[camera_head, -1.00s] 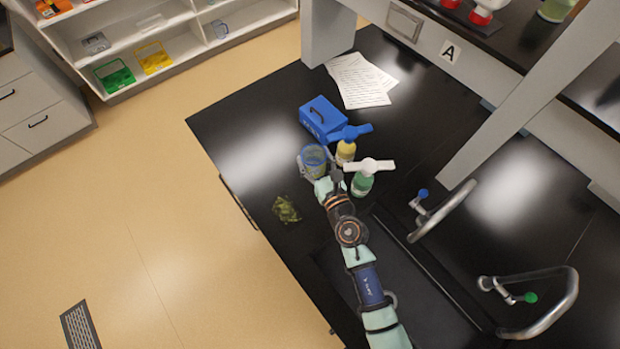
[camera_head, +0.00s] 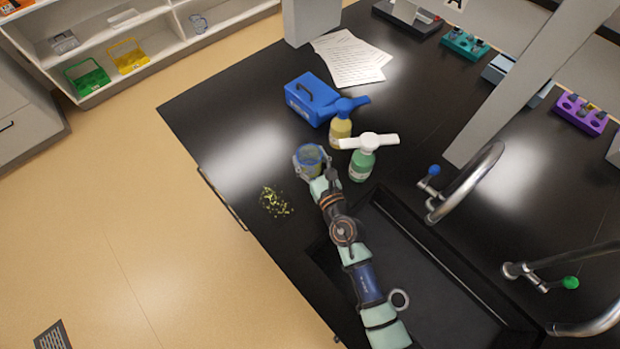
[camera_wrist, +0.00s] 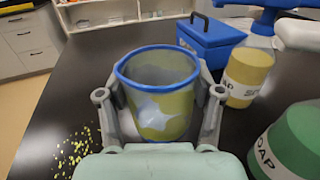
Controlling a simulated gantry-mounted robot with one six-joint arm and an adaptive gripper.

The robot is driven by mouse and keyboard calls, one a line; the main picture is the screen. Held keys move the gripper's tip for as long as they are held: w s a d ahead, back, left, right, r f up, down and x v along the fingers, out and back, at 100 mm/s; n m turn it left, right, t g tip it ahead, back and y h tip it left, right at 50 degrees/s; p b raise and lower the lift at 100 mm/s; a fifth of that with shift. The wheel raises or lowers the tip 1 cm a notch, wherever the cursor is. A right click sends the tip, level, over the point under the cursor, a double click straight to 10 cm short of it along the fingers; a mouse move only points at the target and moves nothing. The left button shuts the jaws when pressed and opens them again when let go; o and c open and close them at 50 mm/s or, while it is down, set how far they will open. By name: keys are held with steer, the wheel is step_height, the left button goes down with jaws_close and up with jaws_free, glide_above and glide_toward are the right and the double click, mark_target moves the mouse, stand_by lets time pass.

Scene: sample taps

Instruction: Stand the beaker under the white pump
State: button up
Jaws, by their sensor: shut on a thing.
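The beaker (camera_head: 310,156) is clear with a blue rim and a yellow-green tint. In the wrist view the beaker (camera_wrist: 158,88) is upright between the fingers of my gripper (camera_wrist: 159,98), which is shut on its sides. Whether its base touches the counter is hidden. The white pump (camera_head: 368,141) tops a green soap bottle (camera_head: 362,164), to the right of the beaker and apart from it. In the wrist view this white pump (camera_wrist: 301,32) is cut off at the right edge. The beaker is not under the pump's spout.
A yellow soap bottle (camera_head: 340,134) with a blue pump (camera_head: 347,107) stands behind the beaker, near a blue box (camera_head: 311,98). Yellow-green bits (camera_head: 275,202) lie on the black counter. A sink (camera_head: 420,265) is at right.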

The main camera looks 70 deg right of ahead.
mark_target(314, 177)
step_height(314, 177, down, 6)
steer(key=b, duration=0.4)
steer(key=shift+r+b, duration=0.1)
steer(key=shift+b, duration=0.2)
steer(key=shift+r, duration=0.2)
steer(key=shift+f, duration=0.1)
steer(key=o, duration=0.6)
steer(key=shift+f, duration=0.1)
steer(key=o, duration=0.5)
steer(key=shift+c, duration=0.2)
